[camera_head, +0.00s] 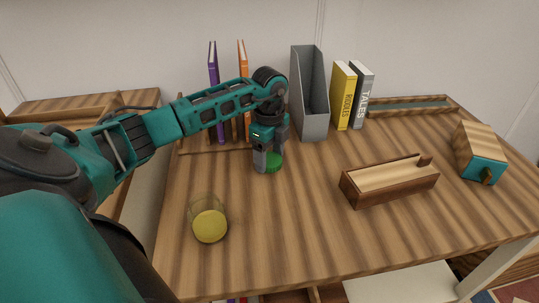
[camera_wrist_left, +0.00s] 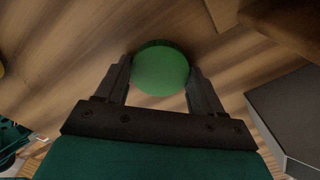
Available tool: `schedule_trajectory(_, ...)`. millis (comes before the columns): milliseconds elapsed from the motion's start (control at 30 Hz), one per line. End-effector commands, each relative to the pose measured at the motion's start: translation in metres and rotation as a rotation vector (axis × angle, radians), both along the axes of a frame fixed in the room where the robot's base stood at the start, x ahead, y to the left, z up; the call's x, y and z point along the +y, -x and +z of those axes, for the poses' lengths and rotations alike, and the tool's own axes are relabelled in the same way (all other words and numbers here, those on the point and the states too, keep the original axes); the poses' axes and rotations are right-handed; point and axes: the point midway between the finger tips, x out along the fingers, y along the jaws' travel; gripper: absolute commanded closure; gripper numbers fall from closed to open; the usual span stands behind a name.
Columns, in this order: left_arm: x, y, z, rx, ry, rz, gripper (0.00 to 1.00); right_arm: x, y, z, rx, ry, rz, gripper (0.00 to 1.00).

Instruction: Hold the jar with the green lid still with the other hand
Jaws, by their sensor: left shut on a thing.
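The green lid (camera_head: 274,163) shows low between the fingers of my left gripper (camera_head: 268,158), near the back left of the wooden desk. In the left wrist view the round green lid (camera_wrist_left: 161,72) sits between the two dark fingers of my left gripper (camera_wrist_left: 160,68), seen from above. The gripper points down and is shut on the jar with the green lid. The jar's body is hidden by the lid and fingers, so I cannot tell its shape. My right gripper is in neither view.
A clear glass with yellow contents (camera_head: 209,224) stands at the front left. A grey file holder (camera_head: 310,95), a yellow book (camera_head: 343,96) and a grey book (camera_head: 361,97) stand behind. A wooden box (camera_head: 389,183) lies right. The front middle of the desk (camera_head: 290,235) is clear.

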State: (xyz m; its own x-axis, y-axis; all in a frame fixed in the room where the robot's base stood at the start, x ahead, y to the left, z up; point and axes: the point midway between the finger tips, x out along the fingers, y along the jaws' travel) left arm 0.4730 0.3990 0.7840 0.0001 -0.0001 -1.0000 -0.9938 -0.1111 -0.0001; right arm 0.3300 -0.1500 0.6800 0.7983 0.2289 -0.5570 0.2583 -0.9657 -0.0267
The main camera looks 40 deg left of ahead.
Motion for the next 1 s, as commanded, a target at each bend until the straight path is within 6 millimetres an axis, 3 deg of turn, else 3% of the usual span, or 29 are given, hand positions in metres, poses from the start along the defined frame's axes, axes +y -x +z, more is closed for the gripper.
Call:
schedule_trajectory(133,0.000,0.000,0.000,0.000,0.000,0.000,0.60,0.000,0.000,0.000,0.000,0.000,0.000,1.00)
schedule_trajectory(567,0.000,0.000,0.011,-0.001,0.000,0.001,0.61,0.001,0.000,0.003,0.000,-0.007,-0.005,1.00)
schedule_trajectory(767,0.000,-0.001,0.043,-0.005,-0.001,0.000,0.61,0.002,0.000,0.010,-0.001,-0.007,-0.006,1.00)
schedule_trajectory(1000,0.000,-0.001,0.105,-0.006,-0.001,0.000,0.61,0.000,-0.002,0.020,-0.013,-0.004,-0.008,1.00)
